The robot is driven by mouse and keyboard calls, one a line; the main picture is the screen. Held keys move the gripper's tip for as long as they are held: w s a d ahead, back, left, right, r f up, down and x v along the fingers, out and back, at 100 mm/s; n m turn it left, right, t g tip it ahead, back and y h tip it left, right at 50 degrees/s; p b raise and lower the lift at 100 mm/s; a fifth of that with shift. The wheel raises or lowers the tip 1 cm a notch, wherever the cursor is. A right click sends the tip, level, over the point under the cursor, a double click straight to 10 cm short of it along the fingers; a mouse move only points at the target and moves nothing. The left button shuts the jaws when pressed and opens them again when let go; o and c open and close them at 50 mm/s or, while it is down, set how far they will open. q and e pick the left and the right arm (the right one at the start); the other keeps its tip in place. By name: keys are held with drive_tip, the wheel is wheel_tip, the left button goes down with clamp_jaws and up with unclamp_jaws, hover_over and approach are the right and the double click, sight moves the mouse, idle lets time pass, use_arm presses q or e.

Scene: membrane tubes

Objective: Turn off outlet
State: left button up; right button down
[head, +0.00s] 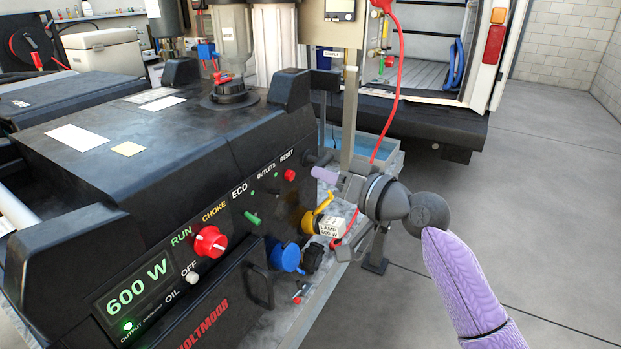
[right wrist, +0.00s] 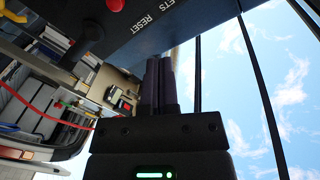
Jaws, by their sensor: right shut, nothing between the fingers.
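The black generator (head: 150,215) fills the left of the head view, its control panel facing right. The panel carries a green switch (head: 253,217) below ECO, a small green light (head: 277,175) by OUTLETS and a red button (head: 290,175) by RESET. Below are a blue outlet (head: 285,255) and a yellow outlet (head: 310,222) with its lid raised. My right gripper (head: 323,174) is just right of the red button, fingers shut and empty. In the right wrist view, its fingers (right wrist: 158,85) point at the panel edge near RESET; contact is unclear. My left gripper is out of view.
A white tag (head: 330,226) reading LAMP 500 W hangs beside the yellow outlet. The panel also has a red knob (head: 210,242), a white knob (head: 192,278) and a lit 600 W display (head: 140,288). A red cable (head: 395,90) hangs behind my right gripper. The floor right is clear.

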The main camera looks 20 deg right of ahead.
sight(272, 177)
drive_tip(key=x, duration=0.7)
drive_tip(key=shift+w+a, duration=0.2)
drive_tip(key=shift+w, duration=0.1)
drive_tip(key=f, duration=0.1)
drive_tip(key=s+a+f, duration=0.1)
drive_tip(key=shift+s+a+f, duration=0.1)
drive_tip(key=shift+s+f, duration=0.1)
drive_tip(key=shift+f, duration=0.05)
drive_tip(key=shift+s+a+f, duration=0.1)
drive_tip(key=shift+s+f, duration=0.05)
drive_tip(key=shift+f, duration=0.2)
